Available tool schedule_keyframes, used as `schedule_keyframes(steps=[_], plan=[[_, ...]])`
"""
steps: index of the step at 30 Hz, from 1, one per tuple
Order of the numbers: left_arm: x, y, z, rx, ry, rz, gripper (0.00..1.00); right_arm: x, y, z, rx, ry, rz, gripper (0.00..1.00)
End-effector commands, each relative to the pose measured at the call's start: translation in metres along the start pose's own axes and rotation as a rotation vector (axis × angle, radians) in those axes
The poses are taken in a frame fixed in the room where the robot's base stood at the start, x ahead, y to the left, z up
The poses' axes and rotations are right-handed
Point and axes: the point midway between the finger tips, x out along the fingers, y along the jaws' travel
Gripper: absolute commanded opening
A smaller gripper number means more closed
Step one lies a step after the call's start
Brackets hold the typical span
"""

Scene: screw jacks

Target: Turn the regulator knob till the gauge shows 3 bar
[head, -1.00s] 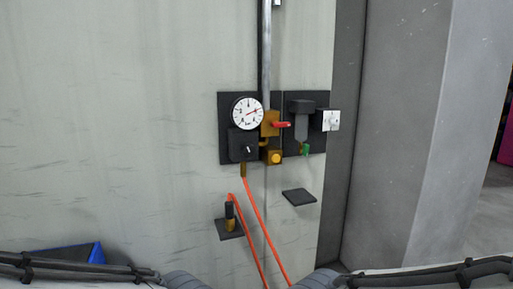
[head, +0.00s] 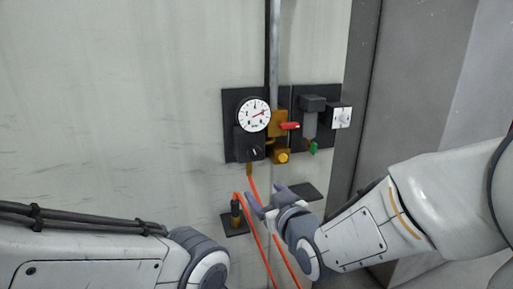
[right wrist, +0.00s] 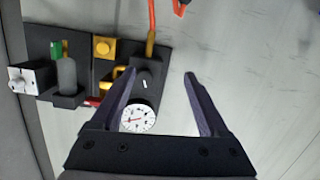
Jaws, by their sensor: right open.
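The round white gauge (head: 253,115) with a red needle sits on a dark wall plate. The needle points right and slightly up; its numbers are too small to read surely. The black regulator knob (head: 252,151) with a white mark is just below the gauge. My right gripper (head: 265,195) is open and empty, below the knob in the head view. In the right wrist view, the gauge (right wrist: 138,117) and knob (right wrist: 146,80) appear upside down between the open fingers (right wrist: 161,75), beyond them. My left arm shows at lower left, its gripper out of frame.
Right of the gauge are a brass valve with a red lever (head: 289,126), a grey filter unit (head: 311,118) and a white switch box (head: 341,117). Orange hoses (head: 256,230) hang below. A small shelf (head: 235,223) holds a hose fitting. The wall at left is bare.

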Motion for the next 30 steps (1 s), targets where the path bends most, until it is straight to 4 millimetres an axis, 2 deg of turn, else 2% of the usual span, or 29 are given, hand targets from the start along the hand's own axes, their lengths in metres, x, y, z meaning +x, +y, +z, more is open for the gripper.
schedule_keyframes(steps=[1,5,10,14,18,24,30], plan=[[-0.007,0.001,0.0,0.0,0.0,0.0,0.59,0.001,0.008,-0.013,-0.005,0.045,0.019,0.78],[-0.011,0.001,-0.001,0.0,0.0,0.0,0.59,0.001,0.018,-0.033,-0.015,0.138,0.049,0.78],[-0.017,0.001,-0.001,0.0,0.0,0.0,0.59,0.005,0.022,-0.043,-0.02,0.172,0.06,0.78],[-0.031,0.002,-0.002,-0.001,0.0,0.0,0.59,0.015,0.023,-0.047,-0.02,0.169,0.059,0.78],[-0.047,0.003,-0.003,-0.002,0.0,0.0,0.59,0.033,0.024,-0.049,-0.02,0.17,0.059,0.78],[-0.062,0.004,-0.003,-0.003,0.0,0.0,0.59,0.072,0.026,-0.055,-0.02,0.171,0.059,0.78],[-0.071,0.005,-0.004,-0.003,0.0,0.0,0.59,0.096,0.027,-0.058,-0.02,0.171,0.059,0.78]])
